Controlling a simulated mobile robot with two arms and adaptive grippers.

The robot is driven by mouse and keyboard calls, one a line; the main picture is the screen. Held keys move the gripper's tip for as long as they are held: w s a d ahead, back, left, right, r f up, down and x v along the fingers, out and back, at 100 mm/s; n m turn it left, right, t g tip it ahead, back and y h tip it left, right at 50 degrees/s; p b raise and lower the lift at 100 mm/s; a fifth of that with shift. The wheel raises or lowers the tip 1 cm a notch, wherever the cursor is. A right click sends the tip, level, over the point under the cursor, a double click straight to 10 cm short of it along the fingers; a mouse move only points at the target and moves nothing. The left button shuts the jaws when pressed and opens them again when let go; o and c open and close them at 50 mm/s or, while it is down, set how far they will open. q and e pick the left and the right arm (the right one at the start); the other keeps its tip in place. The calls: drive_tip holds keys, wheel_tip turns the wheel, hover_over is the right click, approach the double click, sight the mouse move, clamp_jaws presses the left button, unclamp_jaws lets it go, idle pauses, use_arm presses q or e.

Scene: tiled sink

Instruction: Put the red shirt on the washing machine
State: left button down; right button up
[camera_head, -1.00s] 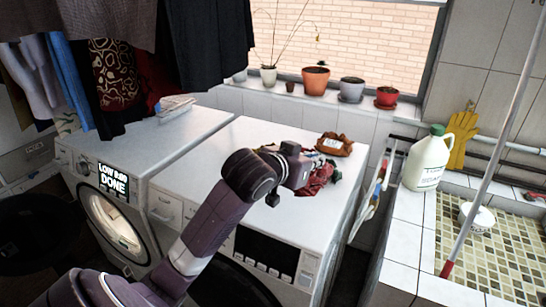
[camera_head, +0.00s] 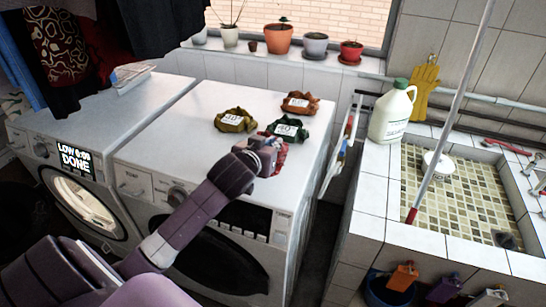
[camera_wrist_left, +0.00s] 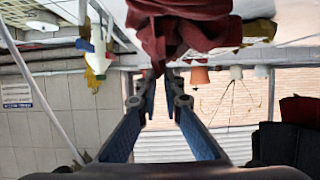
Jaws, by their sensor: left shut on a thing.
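The red shirt (camera_head: 283,158), a crumpled dark red cloth, is at the front right of the right-hand white machine's top (camera_head: 195,120). My left gripper (camera_head: 268,157) reaches over the front of this machine and covers part of the shirt. In the left wrist view the red shirt (camera_wrist_left: 185,28) hangs at the fingertips of my left gripper (camera_wrist_left: 163,78), which is shut on it. Whether the shirt still touches the top is hard to tell. The left-hand washing machine (camera_head: 65,150) has a lit "DONE" display. My right gripper is not in view.
Folded olive (camera_head: 235,120), green (camera_head: 288,129) and orange-brown (camera_head: 300,102) garments lie on the right-hand machine. A box (camera_head: 130,76) sits on the left machine below hanging clothes. A white jug (camera_head: 391,112) and a pole (camera_head: 455,110) stand by the tiled sink at right.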

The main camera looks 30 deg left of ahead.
use_arm(q)
wheel_tip(320, 180, down, 6)
drive_tip(key=shift+r+p, duration=0.1)
drive_tip(key=shift+p, duration=0.2)
drive_tip(key=c, duration=2.1)
unclamp_jaws()
drive_tip(key=b+v, duration=0.2)
drive_tip(key=v, duration=1)
